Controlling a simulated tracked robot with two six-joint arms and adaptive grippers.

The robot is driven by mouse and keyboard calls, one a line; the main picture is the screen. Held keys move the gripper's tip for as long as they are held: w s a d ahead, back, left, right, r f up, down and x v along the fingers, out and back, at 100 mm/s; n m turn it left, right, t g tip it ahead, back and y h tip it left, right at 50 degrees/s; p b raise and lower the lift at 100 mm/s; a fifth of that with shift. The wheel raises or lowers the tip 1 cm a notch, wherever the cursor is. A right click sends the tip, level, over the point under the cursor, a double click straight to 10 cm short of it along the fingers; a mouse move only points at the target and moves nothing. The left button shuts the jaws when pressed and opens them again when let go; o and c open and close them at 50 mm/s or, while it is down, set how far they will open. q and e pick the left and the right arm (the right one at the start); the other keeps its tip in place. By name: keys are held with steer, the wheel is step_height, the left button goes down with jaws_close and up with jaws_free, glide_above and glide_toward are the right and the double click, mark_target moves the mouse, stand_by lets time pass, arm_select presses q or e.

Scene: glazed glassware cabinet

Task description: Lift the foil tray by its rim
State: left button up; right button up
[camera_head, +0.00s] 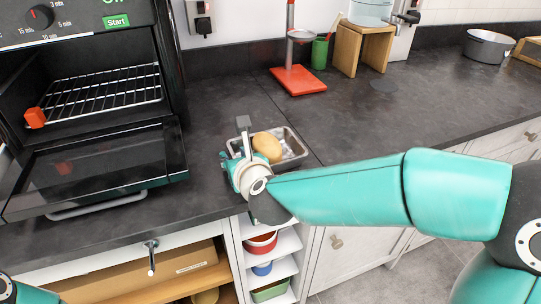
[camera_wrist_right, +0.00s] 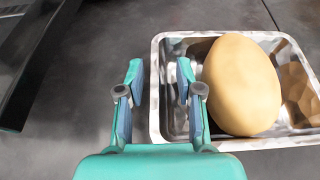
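The shiny foil tray (camera_head: 295,149) sits on the dark counter right of the oven, with a tan potato-like object (camera_head: 267,146) in it. In the right wrist view the tray (camera_wrist_right: 156,115) shows its left rim running between the two fingers of my right gripper (camera_wrist_right: 159,72). The fingers are apart. One finger is left of the rim, outside the tray; the other is over the inside, beside the potato-like object (camera_wrist_right: 242,85). In the head view my right gripper (camera_head: 236,160) is at the tray's left end, partly hiding it. My left gripper is out of view.
The black oven's door (camera_head: 100,170) hangs open left of the tray; a wire rack (camera_head: 105,90) is inside. A red stand (camera_head: 298,80), green cup (camera_head: 320,53) and wooden stand (camera_head: 362,48) are behind. A grey pot (camera_head: 488,46) is far right. The counter right of the tray is clear.

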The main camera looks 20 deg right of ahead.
steer(key=shift+c, duration=0.2)
steer(key=shift+r, duration=0.1)
jaws_close()
